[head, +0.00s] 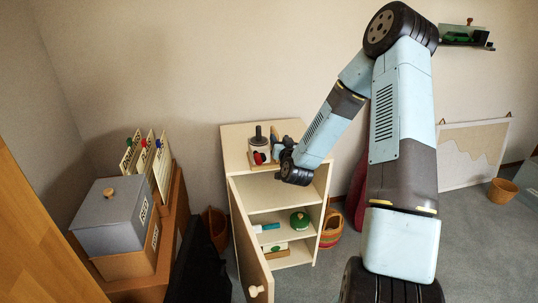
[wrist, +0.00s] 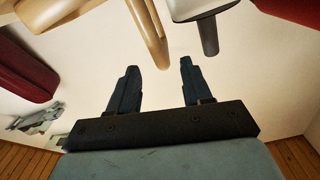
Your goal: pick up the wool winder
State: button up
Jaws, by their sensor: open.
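On the top of the cream cabinet stands a small group of things in the head view. One has a pale body with a dark upright post (head: 258,140), with dark and red parts at its foot; it may be the wool winder, but it is too small to be sure. My gripper (wrist: 158,68) is open and empty, its two dark fingers apart. In the head view its fingers are largely hidden behind my wrist. In the wrist view, a pale wooden piece (wrist: 150,30) and a white part with a grey peg (wrist: 208,36) lie beyond the fingertips, apart from them.
The cream cabinet (head: 236,146) has its door (head: 247,240) swung open. Its shelves hold a green round thing (head: 299,220) and a blue-and-white thing (head: 266,228). A grey lidded box (head: 112,222) stands at left. A dark red thing (wrist: 22,72) is left in the wrist view.

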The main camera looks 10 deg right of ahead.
aim_at(275, 132)
jog(key=shift+w+a+f, duration=0.1)
jog(key=shift+w+a, duration=0.05)
jog(key=shift+w, duration=3.35)
jog(key=shift+c, duration=0.3)
grip_shut()
